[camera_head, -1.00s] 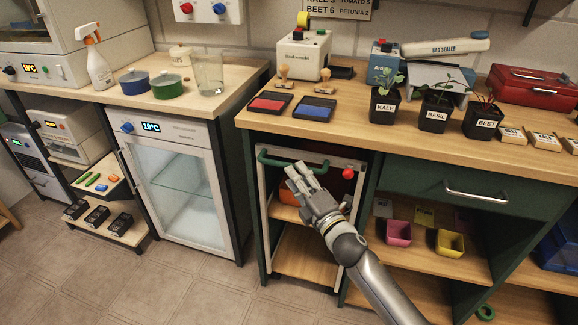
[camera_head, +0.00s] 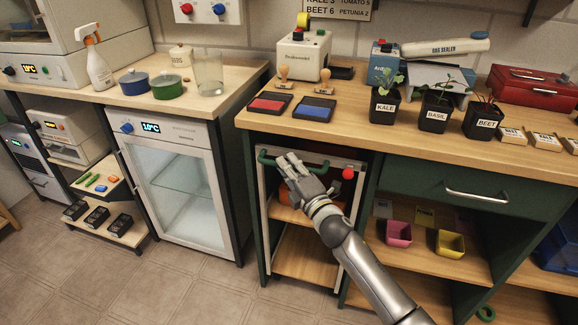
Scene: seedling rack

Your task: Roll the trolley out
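The trolley (camera_head: 351,218) is a white-framed cart with wooden shelves, standing in the bay under the workbench. An orange object behind the gripper is partly hidden. My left gripper is out of view.
The workbench top (camera_head: 408,132) overhangs the trolley. A glass-door fridge (camera_head: 182,183) stands to the left. A lower shelf with a pink pot (camera_head: 398,234) and a yellow pot (camera_head: 449,243) is to the right. The tiled floor (camera_head: 205,287) in front is clear.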

